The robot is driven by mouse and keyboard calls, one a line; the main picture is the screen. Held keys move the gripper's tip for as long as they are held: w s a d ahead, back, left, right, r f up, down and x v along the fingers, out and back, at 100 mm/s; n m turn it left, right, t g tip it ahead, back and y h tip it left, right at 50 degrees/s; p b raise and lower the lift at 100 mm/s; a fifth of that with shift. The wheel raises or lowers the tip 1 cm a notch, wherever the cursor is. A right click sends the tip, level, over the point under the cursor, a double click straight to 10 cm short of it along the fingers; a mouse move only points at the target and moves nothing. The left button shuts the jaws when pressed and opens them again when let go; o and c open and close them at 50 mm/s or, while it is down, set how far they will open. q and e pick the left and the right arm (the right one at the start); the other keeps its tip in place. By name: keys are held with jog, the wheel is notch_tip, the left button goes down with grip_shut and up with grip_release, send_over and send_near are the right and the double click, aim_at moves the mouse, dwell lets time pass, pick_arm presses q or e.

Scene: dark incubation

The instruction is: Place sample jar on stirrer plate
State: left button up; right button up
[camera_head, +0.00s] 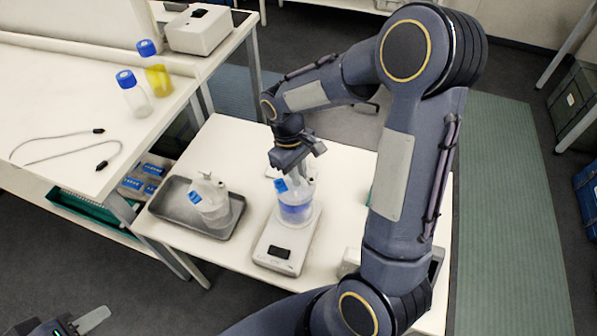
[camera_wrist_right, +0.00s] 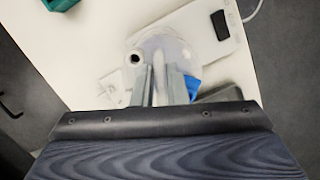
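The sample jar (camera_head: 295,209) is clear with blue contents and stands upright over the round top of the white stirrer plate (camera_head: 272,264). I cannot tell whether its base fully touches the plate. My right gripper (camera_head: 300,168) is at the jar's top. In the right wrist view, the fingers of my right gripper (camera_wrist_right: 160,85) are close together with a pale part of the jar (camera_wrist_right: 172,44) between them. The fingers hide part of the jar; the stirrer plate (camera_wrist_right: 206,50) shows behind it. My left gripper (camera_head: 72,326) is partly in view at the bottom left, fingers apart and empty.
The left bench holds a yellow bottle (camera_head: 157,80), a clear bottle (camera_head: 134,98), a cable (camera_head: 68,135) and a white box (camera_head: 198,32).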

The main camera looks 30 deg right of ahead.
jog(key=o, duration=0.3)
jog(key=shift+o, duration=0.2)
jog(key=shift+r, duration=0.1)
jog(key=d+b+v, duration=0.1)
jog(key=v, duration=1)
jog(key=s+a+m+t+y, duration=0.2)
jog(key=s+t, duration=0.2)
jog(key=s, duration=0.5)
jog(key=s+a+m+t+y, duration=0.2)
jog(key=s+m+t, duration=0.1)
jog(key=s, duration=0.6)
jog(key=shift+a+r+t+y, duration=0.15)
jog(key=shift+a+t+y, duration=0.15)
jog(key=shift+a+t, duration=0.1)
